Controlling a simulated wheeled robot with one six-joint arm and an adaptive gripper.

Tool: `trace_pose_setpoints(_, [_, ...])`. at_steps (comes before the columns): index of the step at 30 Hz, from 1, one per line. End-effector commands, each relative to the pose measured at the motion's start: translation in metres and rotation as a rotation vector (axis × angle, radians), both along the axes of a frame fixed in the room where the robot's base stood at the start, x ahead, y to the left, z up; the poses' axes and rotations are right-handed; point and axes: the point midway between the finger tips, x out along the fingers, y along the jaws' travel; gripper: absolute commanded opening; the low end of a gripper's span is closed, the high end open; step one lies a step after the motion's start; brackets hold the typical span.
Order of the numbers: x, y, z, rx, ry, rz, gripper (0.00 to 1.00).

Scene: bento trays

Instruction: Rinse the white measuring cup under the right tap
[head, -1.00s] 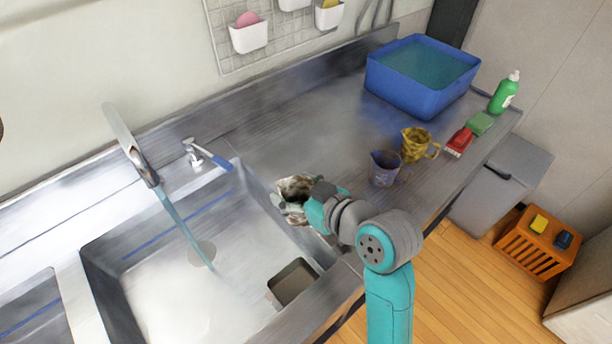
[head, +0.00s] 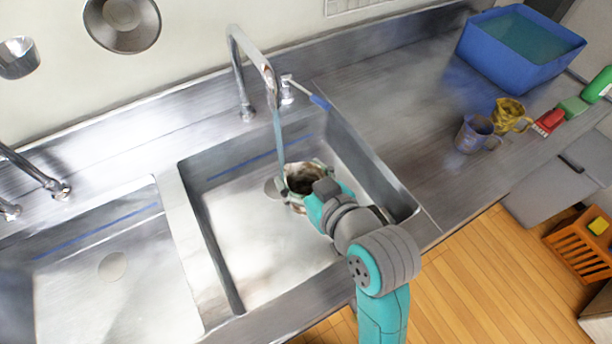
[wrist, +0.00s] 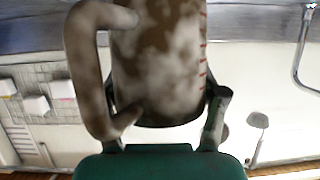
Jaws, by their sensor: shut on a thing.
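My gripper (head: 312,190) is shut on the white measuring cup (head: 297,182) and holds it over the right basin. The cup has brown stains inside. The wrist view shows its outer wall (wrist: 165,55) smeared with brown, with red marks along one side and a stained handle (wrist: 85,70). The gripper's fingers (wrist: 163,108) sit on either side of the cup. The right tap (head: 262,70) is running. Its blue stream (head: 279,135) comes down at the cup's back left rim; I cannot tell whether it falls inside or just behind.
The right basin (head: 235,225) has a raised front edge and walls around the cup. A blue-handled lever (head: 305,92) stands beside the tap. A purple jug (head: 474,134), a yellow jug (head: 510,115) and a blue tub (head: 480,45) stand on the right counter. The left basin (head: 90,285) is empty.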

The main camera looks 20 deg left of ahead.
Motion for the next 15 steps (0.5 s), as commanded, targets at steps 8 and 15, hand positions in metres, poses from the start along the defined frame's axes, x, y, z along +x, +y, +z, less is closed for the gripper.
trace_pose_setpoints(8, [0.019, 0.015, -0.005, 0.0, 0.0, 0.0, 0.39])
trace_pose_setpoints(15, [0.035, 0.027, -0.009, -0.001, -0.001, -0.001, 0.39])
